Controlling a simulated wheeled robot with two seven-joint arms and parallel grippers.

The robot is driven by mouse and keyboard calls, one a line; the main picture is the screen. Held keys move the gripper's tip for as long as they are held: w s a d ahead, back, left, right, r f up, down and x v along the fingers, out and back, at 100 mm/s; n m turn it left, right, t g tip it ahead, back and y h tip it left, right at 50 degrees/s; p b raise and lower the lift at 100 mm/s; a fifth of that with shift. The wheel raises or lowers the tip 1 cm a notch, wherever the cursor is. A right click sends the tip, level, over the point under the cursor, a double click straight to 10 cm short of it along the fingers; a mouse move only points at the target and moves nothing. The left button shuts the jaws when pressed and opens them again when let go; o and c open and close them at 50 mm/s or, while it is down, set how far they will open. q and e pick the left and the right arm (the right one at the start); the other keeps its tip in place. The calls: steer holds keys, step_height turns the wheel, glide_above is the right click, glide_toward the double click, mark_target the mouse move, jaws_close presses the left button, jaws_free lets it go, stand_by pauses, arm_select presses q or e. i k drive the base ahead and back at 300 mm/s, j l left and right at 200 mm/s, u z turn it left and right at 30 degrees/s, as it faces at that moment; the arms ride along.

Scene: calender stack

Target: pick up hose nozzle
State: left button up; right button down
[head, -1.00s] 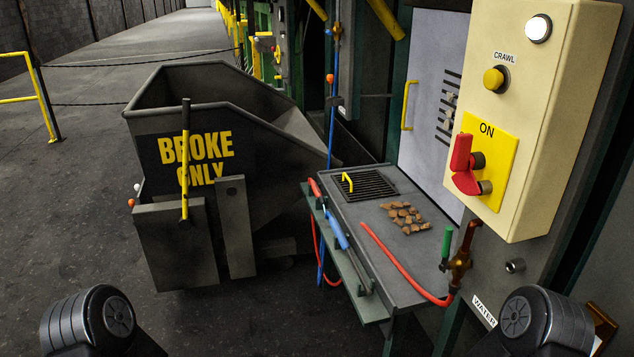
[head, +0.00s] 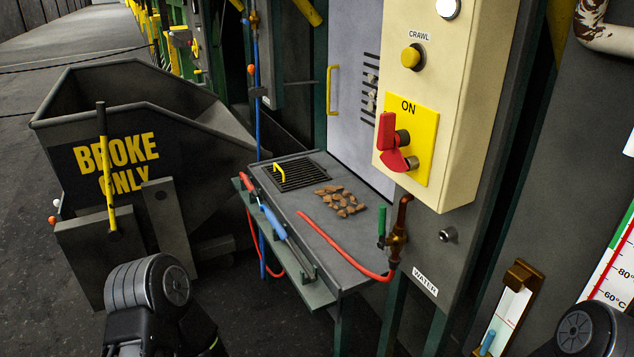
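A long tool with a blue grip (head: 272,221), which looks like the hose nozzle, lies along the front ledge of the steel table (head: 335,258). A red part (head: 245,181) is at its far end, and a grey metal part extends toward the near end. A red hose (head: 345,252) runs across the tabletop to the brass valve (head: 397,240). More red hose hangs below the ledge. Neither of my grippers is in view. Only dark links of my arms show at the bottom left and bottom right, apart from the tool.
Several brown chunks (head: 341,200) and a grate with a yellow handle (head: 300,176) are on the table. A dark BROKE ONLY bin (head: 190,150) stands to the left. A cream control box (head: 445,120) with a red switch overhangs the right. A gauge stands at the lower right.

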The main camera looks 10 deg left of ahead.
mark_target(246, 180)
steer(key=i+j+z, duration=0.2)
steer(key=j+z, duration=0.25)
steer(key=i+j+z, duration=0.1)
steer(key=j+z, duration=0.85)
steer(key=j, duration=0.5)
steer(key=j+z, duration=0.15)
steer(key=j, duration=0.4)
steer(key=k+j, duration=0.1)
steer(key=j, duration=0.4)
steer(key=j+z, duration=0.1)
steer(key=j, duration=0.4)
steer(key=k+j+z, duration=0.1)
steer(key=j, duration=0.45)
steer(key=k+j, duration=0.15)
steer(key=j, duration=0.35)
steer(key=z, duration=0.05)
